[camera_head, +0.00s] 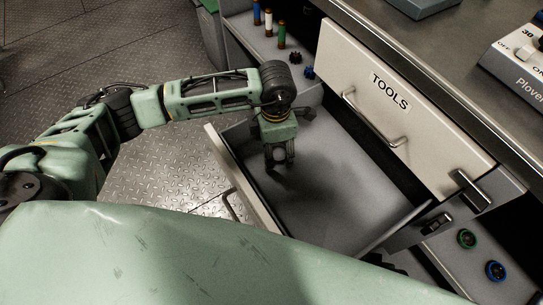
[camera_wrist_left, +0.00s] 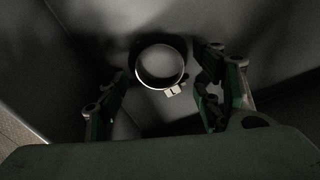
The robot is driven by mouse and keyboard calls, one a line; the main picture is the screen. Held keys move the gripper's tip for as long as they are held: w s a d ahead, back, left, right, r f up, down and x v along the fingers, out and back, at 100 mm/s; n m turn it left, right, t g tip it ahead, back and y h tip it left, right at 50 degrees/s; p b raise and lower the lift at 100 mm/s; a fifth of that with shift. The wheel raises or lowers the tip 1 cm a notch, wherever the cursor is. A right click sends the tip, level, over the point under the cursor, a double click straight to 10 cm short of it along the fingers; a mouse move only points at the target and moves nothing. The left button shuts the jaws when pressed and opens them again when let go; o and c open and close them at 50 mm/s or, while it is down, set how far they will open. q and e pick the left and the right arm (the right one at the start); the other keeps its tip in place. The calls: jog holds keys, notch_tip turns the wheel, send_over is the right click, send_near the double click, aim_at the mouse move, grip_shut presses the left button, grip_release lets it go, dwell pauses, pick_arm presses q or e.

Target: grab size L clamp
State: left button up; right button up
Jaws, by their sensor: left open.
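A round metal ring clamp (camera_wrist_left: 160,66) with a small tag marked "L" (camera_wrist_left: 173,91) lies on the grey drawer floor in the left wrist view. My left gripper (camera_wrist_left: 165,110) is open, its two fingers apart to the left and right of the clamp's near side. In the head view my left gripper (camera_head: 279,162) points down into the open drawer (camera_head: 345,190). The clamp cannot be made out in the head view, where the gripper and its shadow cover that spot. My right gripper is not in view.
The drawer's front wall (camera_head: 242,180) stands close to my gripper. Small coloured cylinders (camera_head: 268,25) stand on a shelf at the top. The drawer's middle is clear.

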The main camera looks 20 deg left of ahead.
pick_arm(q)
jog(key=shift+c, duration=0.4)
jog(key=c, duration=0.8)
jog(key=shift+c, duration=0.2)
